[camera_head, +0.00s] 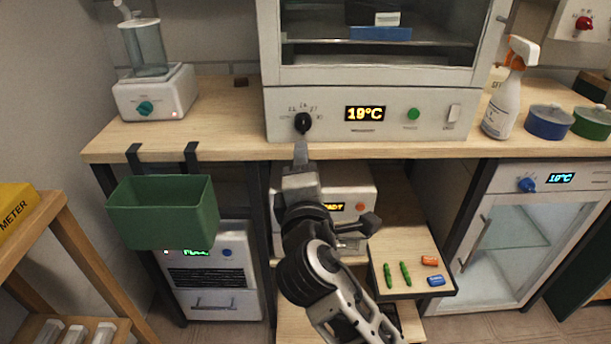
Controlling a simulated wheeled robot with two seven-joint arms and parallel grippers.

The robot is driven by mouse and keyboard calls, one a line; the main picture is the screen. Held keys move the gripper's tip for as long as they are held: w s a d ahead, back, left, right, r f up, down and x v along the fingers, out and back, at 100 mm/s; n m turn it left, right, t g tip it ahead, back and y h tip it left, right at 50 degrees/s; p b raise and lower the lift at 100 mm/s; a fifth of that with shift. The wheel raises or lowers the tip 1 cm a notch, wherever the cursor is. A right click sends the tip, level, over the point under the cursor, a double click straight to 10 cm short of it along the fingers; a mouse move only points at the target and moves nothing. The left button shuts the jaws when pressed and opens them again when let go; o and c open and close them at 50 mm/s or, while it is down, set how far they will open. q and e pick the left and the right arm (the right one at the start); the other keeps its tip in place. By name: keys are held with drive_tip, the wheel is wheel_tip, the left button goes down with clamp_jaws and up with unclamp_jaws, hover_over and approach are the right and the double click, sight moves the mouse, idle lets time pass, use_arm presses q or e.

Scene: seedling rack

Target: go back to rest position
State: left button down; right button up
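My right gripper (301,156) is at the end of the arm that rises from the bottom, right of centre. Its narrow tip points up, just below the black knob (303,123) of the white cabinet (375,92). Whether the tip touches the knob is unclear. The fingers look like one thin piece, so their opening does not show. The cabinet's display (365,114) reads 19°C. My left gripper is not in view.
A green bin (162,212) hangs from the bench's (225,122) front edge at left. A small pull-out board (408,262) holds green sticks, an orange piece and a blue piece. A spray bottle (503,95) and lidded pots stand at right. A glass-door fridge (530,240) is below.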

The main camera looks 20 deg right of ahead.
drive_tip(key=shift+v, duration=0.9)
drive_tip(key=s+d+f+m+g+y, duration=0.1)
drive_tip(key=s+d+f+m+g, duration=0.25)
drive_tip(key=f, duration=0.25)
drive_tip(key=s+d+f+m+g, duration=0.2)
drive_tip(key=s+f+m+g, duration=0.15)
drive_tip(key=f, duration=0.35)
drive_tip(key=s+d+f+m+g+y, duration=0.1)
drive_tip(key=s+f+m+g+y, duration=0.2)
drive_tip(key=s, duration=0.5)
drive_tip(key=s+f+m+g+y, duration=0.1)
drive_tip(key=s+f+m+g, duration=0.35)
drive_tip(key=s, duration=0.45)
use_arm(q)
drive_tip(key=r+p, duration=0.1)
drive_tip(key=p, duration=0.1)
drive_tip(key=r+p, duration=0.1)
drive_tip(key=p, duration=0.2)
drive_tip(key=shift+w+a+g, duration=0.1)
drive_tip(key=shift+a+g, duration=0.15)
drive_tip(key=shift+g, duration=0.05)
use_arm(e)
drive_tip(key=w+a+r+t+y, duration=0.1)
drive_tip(key=w+a+t+y, duration=0.2)
drive_tip(key=w+a+t, duration=0.3)
drive_tip(key=shift+w+a+r+t+y, duration=0.2)
drive_tip(key=shift+a+r+t+y, duration=0.15)
drive_tip(key=shift+t, duration=0.6)
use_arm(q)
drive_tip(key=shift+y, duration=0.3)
